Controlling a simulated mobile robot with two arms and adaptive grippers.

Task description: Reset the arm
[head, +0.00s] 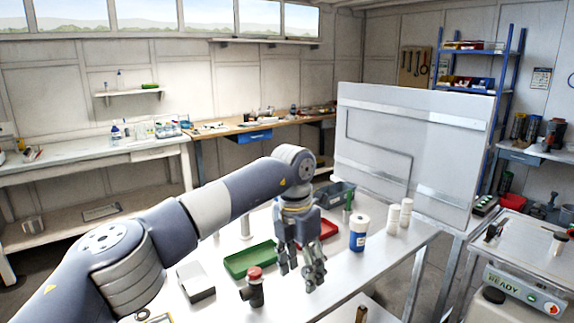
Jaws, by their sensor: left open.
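My left arm reaches in from the left across the white table (345,278). My left gripper (300,278) hangs pointing down over the middle of the table. Its fingers are apart, and I see nothing between them. A red tray (327,229) is partly hidden behind the gripper. A green tray (250,261) lies to the left of the gripper. My right gripper does not show.
A blue and white canister (359,232) and white bottles (399,215) stand right of the gripper. A large grey panel (410,150) rises behind.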

